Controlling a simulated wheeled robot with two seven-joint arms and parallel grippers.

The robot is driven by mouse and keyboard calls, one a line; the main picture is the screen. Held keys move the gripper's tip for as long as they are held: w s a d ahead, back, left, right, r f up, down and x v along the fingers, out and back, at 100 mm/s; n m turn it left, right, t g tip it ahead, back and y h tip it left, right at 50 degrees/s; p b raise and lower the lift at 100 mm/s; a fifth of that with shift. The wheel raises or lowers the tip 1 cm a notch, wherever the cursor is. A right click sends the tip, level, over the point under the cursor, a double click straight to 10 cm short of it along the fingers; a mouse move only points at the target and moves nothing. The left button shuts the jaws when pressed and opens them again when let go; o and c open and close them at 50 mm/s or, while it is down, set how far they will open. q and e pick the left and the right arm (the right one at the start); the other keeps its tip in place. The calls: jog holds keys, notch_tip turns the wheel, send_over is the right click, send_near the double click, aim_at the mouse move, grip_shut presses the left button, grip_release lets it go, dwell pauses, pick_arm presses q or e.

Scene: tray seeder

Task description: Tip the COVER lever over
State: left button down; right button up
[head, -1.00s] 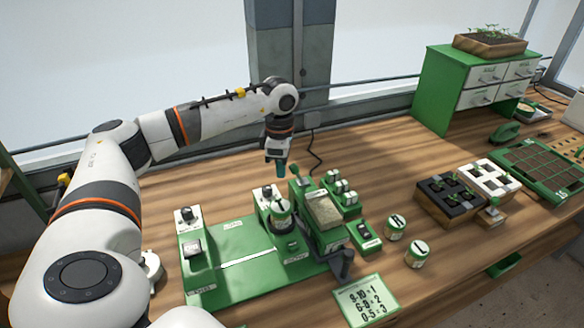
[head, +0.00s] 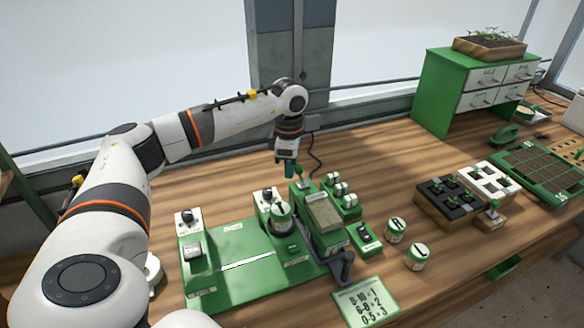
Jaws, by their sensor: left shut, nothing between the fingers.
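The green seeder machine (head: 230,285) stands on the wooden table. A short lever with a round grey knob (head: 299,171) rises at its back, behind the tan-topped hopper (head: 323,216). I cannot read a COVER label, so I cannot tell for sure that this is the lever named. My left gripper (head: 290,173) points down, shut and empty, just left of this knob. Whether it touches the knob is unclear. My right gripper is not in view.
A number card (head: 364,302) lies in front. Black (head: 433,206) and white seedling trays stand further right.

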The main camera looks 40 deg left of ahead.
aim_at(300, 165)
pick_arm(q)
jog(key=shift+w+d+f, duration=0.1)
jog(key=shift+w+d, duration=0.3)
jog(key=shift+w+d+f, duration=0.1)
jog(key=shift+w+d, duration=0.4)
jog(key=shift+w, duration=0.7)
jog(key=shift+r+p, duration=0.2)
jog(key=shift+p, duration=0.1)
jog(key=shift+s+a+r+p, duration=0.1)
jog(key=shift+s+r+p, duration=0.15)
jog(key=shift+r, duration=0.25)
jog(key=shift+s+a+r+p, duration=0.1)
jog(key=shift+s+r+p, duration=0.05)
jog(key=shift+r+p, duration=0.7)
jog(key=shift+r, duration=0.3)
jog(key=shift+s+a+r+p, duration=0.1)
jog(key=shift+s+r+p, duration=0.05)
jog(key=shift+r+p, duration=0.4)
jog(key=shift+s+a+r+p, duration=0.1)
jog(key=shift+r+p, duration=0.25)
jog(key=shift+r, duration=0.4)
